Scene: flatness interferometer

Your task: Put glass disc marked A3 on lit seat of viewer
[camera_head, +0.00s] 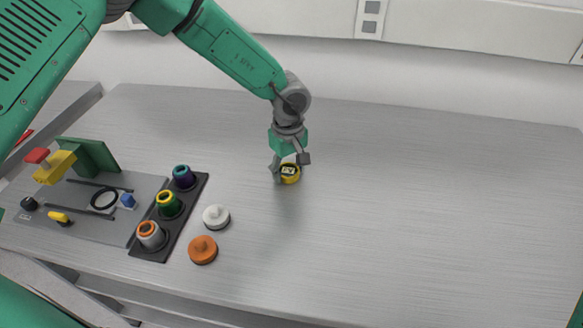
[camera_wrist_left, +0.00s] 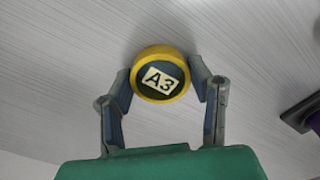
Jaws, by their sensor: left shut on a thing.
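The glass disc marked A3 (camera_head: 290,175) has a yellow rim and a white label on a dark face. My left gripper (camera_head: 289,164) is shut on the disc, one finger at each side of its rim. The wrist view shows the disc (camera_wrist_left: 161,74) between the fingertips of my left gripper (camera_wrist_left: 163,88), label facing the camera. I cannot tell whether the disc touches the bench. The viewer (camera_head: 92,220) is a grey base at the left with a dark ring-shaped seat (camera_head: 104,200) that looks empty. My right gripper is not in view.
A black rack (camera_head: 150,247) beside the viewer holds purple, green-yellow and grey-orange pots. A white knobbed disc (camera_head: 216,216) and an orange one (camera_head: 203,250) lie between the rack and my gripper. A green plate (camera_head: 93,156) stands behind the viewer. The bench's right side is clear.

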